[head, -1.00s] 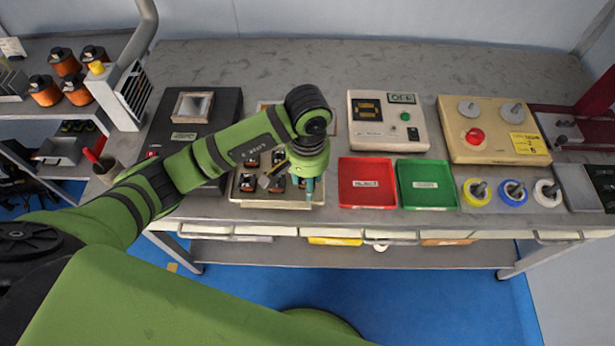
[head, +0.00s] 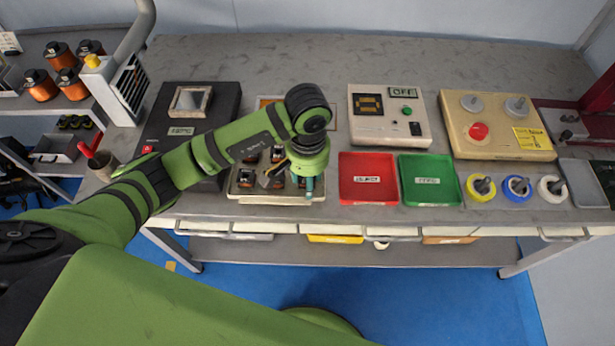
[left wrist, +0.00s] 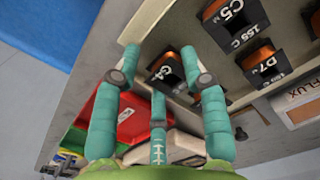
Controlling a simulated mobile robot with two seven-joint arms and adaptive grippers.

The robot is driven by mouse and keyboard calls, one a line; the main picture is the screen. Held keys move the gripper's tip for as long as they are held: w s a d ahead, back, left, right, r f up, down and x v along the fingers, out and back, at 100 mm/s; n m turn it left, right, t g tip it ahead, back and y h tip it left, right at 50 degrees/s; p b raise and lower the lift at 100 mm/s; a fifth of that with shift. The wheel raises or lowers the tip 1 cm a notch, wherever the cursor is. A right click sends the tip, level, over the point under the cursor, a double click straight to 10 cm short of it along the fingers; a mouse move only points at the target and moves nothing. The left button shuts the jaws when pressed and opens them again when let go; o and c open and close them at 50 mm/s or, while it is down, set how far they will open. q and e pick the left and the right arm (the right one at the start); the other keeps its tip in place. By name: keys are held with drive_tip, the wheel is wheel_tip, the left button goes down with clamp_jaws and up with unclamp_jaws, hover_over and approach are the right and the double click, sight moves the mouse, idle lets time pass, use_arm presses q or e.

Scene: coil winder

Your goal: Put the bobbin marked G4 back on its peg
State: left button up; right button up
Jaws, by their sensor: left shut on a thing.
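My left gripper (left wrist: 160,62) is over the front right part of a beige bobbin tray (head: 240,197). Its fingers are closed around the black-flanged bobbin marked G4 (left wrist: 165,70), one on each side. In the head view my left gripper (head: 309,187) points down and largely hides this bobbin. In the left wrist view bobbins marked C5 (left wrist: 228,18) and D7 (left wrist: 266,62) sit in the tray beside it. I cannot tell whether G4 is seated on a peg. My right gripper is not in view.
A red tray (head: 366,192) and a green tray (head: 430,194) lie right of the bobbin tray. Behind them stands a control box (head: 387,130). A black unit (head: 188,110) stands at the left. The back of the bench is clear.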

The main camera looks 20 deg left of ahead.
use_arm(q)
drive_tip(key=shift+f, duration=0.2)
drive_tip(key=o, duration=1.3)
drive_tip(key=shift+r, duration=0.1)
drive_tip(key=shift+c, duration=0.2)
wheel_tip(320, 180, up, 12)
